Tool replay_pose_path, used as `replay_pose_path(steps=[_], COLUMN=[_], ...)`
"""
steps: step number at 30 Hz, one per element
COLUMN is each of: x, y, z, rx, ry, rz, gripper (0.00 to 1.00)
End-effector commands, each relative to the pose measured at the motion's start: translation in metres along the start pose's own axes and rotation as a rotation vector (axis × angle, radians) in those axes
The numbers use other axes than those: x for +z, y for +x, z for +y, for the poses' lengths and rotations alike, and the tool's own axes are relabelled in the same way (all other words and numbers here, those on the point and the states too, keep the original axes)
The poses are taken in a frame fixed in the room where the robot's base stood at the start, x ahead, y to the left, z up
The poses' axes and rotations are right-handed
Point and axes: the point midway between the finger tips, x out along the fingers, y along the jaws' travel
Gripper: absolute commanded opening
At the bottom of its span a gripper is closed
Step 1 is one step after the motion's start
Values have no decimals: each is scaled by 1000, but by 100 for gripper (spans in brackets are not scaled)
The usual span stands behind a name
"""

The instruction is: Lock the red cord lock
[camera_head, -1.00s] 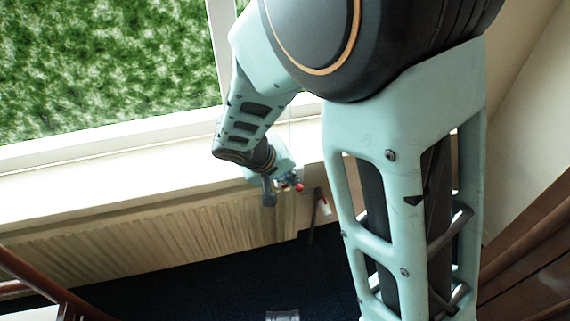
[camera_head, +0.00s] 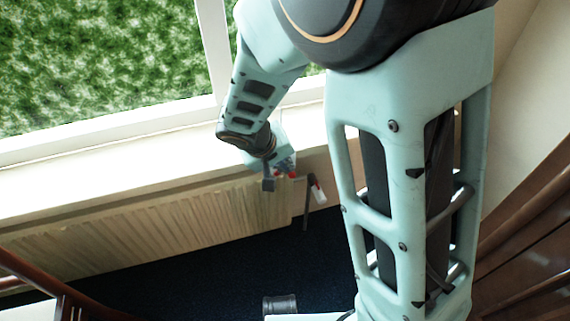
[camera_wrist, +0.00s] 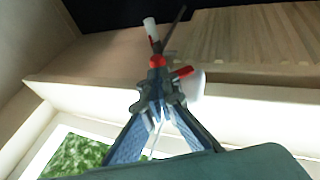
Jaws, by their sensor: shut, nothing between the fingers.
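My gripper (camera_wrist: 160,104) is shut in the wrist view, its two fingers meeting with nothing between them. A small red rounded part (camera_wrist: 157,62) shows just past the fingertips, and a short red bar (camera_wrist: 183,72) lies to their right. I cannot tell which of these is the red cord lock, or whether the fingers touch either. In the head view, small red parts (camera_head: 291,175) show beside my gripper (camera_head: 280,168), just off the sill edge. The lock's details are too small to read, and the fingers partly cover that area.
A white cylinder with a red band (camera_head: 317,190) and a dark upright rod (camera_head: 307,203) stand near the right end of the ribbed radiator (camera_head: 150,235). The pale window sill (camera_head: 100,178) runs beside my gripper. A grey cylindrical object (camera_head: 281,305) is at the bottom, on dark blue floor.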

Motion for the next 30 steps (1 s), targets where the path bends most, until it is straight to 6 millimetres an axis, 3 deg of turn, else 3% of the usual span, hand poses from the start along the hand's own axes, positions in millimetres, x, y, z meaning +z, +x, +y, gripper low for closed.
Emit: replay_pose_path(steps=[30], x=[3], y=[9], z=[12], rx=[-198], ry=[68], rz=[-1], gripper=[0])
